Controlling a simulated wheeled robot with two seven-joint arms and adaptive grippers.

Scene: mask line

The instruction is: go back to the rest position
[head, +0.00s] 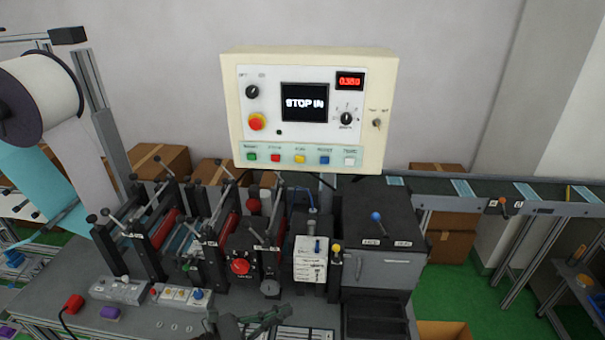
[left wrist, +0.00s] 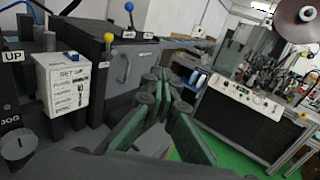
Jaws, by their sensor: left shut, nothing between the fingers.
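My left gripper (head: 268,318) shows at the bottom edge of the head view, in front of the mask machine (head: 215,245). Its dark green fingers also show in the left wrist view (left wrist: 165,105), shut with nothing between them. The gripper is apart from the machine's white label box (left wrist: 62,85), which stands to its left in that view. My right gripper is in neither view.
A cream control panel (head: 312,110) with a "STOP IN" screen stands above the machine. A dark cabinet with a blue-knobbed lever (head: 376,218) is at the right. A conveyor (head: 480,190) runs right.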

